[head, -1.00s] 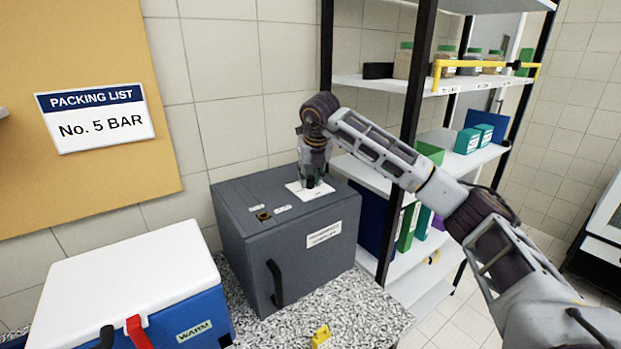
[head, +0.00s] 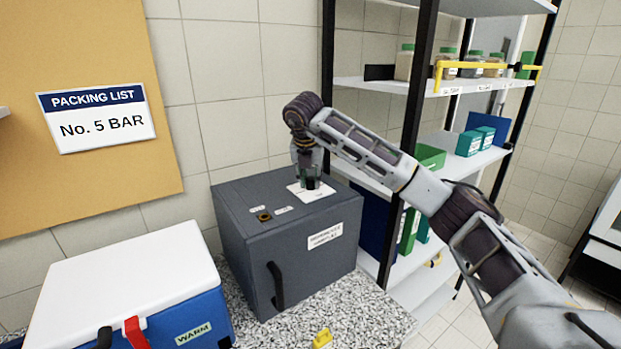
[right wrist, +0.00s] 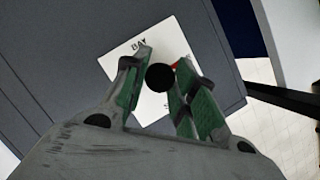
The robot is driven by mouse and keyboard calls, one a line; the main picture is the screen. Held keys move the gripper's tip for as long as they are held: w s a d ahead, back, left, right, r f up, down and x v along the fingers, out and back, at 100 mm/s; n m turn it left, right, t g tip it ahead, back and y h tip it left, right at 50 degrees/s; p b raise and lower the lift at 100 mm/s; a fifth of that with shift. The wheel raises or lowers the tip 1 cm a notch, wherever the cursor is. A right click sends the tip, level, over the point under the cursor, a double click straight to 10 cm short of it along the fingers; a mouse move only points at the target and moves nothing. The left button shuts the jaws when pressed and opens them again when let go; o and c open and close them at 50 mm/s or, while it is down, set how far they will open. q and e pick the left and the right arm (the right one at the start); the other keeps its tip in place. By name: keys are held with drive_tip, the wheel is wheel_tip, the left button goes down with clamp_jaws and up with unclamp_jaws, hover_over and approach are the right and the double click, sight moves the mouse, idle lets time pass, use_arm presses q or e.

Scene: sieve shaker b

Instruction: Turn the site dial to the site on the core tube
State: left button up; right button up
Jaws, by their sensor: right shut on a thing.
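The site dial is a black round knob (right wrist: 160,77) on a white plate (head: 297,191) on top of a dark grey cabinet (head: 290,260). In the right wrist view the plate (right wrist: 124,62) shows the letters "BAY" at one edge, and part of another label and a small red mark near my fingers. My right gripper (right wrist: 162,80) points down with its green fingers shut on the knob; it also shows in the head view (head: 311,180). The dial's pointer setting cannot be read. I cannot make out a core tube. My left gripper is out of view.
A blue cooler (head: 180,325) with a white lid stands at the front left. A "No. 5 BAR" packing list (head: 97,117) hangs on the board. A shelf rack (head: 415,150) with jars and boxes stands close to the right of the cabinet. A yellow object (head: 322,338) lies on the speckled counter.

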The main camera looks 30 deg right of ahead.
drive_tip(key=shift+r, duration=0.1)
drive_tip(key=o, duration=1)
drive_tip(key=shift+v, duration=5.9)
drive_tip(key=shift+a, duration=0.1)
